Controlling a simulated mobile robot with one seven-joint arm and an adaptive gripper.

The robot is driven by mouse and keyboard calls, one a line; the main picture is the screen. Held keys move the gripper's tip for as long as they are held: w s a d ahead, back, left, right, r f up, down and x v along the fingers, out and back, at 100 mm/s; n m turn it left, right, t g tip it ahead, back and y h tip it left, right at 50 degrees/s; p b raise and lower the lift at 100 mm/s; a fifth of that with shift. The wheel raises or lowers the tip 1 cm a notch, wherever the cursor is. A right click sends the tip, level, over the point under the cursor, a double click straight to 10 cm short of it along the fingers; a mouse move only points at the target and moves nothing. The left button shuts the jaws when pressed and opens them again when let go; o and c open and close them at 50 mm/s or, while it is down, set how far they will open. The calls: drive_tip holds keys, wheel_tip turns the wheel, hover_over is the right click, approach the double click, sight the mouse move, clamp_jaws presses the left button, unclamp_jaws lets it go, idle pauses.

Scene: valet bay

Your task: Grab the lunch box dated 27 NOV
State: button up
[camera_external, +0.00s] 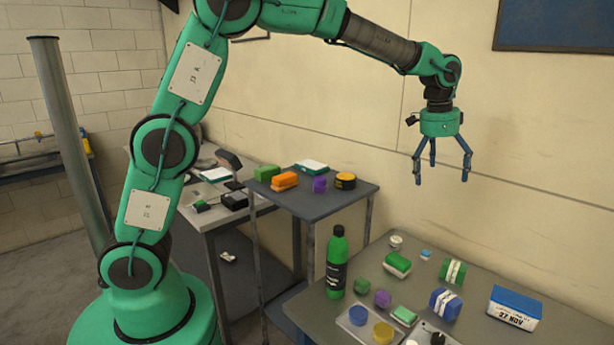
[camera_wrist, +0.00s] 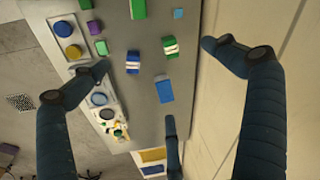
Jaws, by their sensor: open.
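The lunch box (camera_external: 514,308) with a blue lid and white sides stands at the right of the front table; its side reads 27 NOV. In the wrist view a blue box top (camera_wrist: 165,91) appears to be the same box, its date not visible. My gripper (camera_external: 441,178) is open and empty, fingers pointing down, well above the table and to the box's upper left in the external view. In the wrist view its spread fingers (camera_wrist: 160,78) frame the table, touching nothing.
A blue box with a white band (camera_external: 445,304) and a green banded box (camera_external: 452,272) stand left of the lunch box. A green bottle (camera_external: 337,264) stands tall at the table's left. A tray (camera_external: 358,333) holds round containers. The wall runs close behind.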

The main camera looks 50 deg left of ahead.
drive_tip(key=w+d+f+m+g+p, duration=0.1)
drive_tip(key=w+d+f+m+p, duration=0.1)
drive_tip(key=d+f, duration=0.45)
drive_tip(key=w+d+f+m+p, duration=0.1)
drive_tip(key=w+d+f+p, duration=0.15)
drive_tip(key=d, duration=0.65)
drive_tip(key=m+p, duration=0.2)
drive_tip(key=m, duration=0.1)
hover_over(515, 303)
wheel_tip(515, 303, down, 12)
drive_tip(key=shift+f+g+y, duration=0.2)
drive_tip(key=shift+g+y, duration=0.2)
drive_tip(key=shift+a, duration=0.1)
drive_tip(key=shift+f, duration=4.25)
drive_tip(key=shift+f, duration=0.15)
drive_tip(key=shift+w+f, duration=0.1)
drive_tip(key=shift+f, duration=2.35)
